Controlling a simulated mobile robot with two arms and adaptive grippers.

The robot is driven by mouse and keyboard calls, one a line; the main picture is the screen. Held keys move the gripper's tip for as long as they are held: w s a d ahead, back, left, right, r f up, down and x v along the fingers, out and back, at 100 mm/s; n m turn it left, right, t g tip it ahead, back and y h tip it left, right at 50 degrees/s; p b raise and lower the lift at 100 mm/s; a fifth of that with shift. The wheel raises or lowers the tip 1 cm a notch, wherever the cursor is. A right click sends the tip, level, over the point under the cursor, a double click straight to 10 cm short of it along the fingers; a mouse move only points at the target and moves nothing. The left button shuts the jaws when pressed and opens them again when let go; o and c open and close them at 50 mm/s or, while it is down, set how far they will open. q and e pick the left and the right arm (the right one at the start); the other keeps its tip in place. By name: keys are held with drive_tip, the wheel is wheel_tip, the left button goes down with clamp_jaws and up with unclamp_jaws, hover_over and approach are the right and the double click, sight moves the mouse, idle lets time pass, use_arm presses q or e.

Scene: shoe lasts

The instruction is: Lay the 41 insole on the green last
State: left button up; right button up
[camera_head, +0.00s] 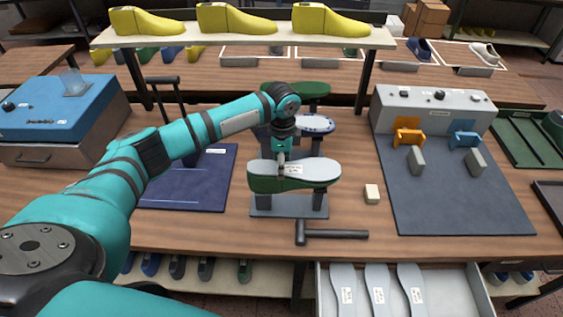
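A green last (268,186) sits sole up on a grey stand (288,208) at the middle of the table. A pale grey insole (318,168) with a small white label lies along its top; the label's number is too small to read. My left gripper (281,158) points down at the insole's middle, touching it or just above. Its fingers are too small to show whether they are open or shut. Several more labelled pale insoles (377,290) lie in the white drawer (481,292) below the table's front edge. My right gripper is not in view.
Behind stand a blue last (318,125) and another green last (305,89). A small cream block (371,194) and a dark T-shaped tool (330,235) lie nearby. A grey machine (434,108) stands right, a dark blue mat (190,180) left.

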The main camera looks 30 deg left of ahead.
use_arm(q)
drive_tip(key=o, duration=1.1)
wheel_tip(320, 180, up, 12)
idle(0.5)
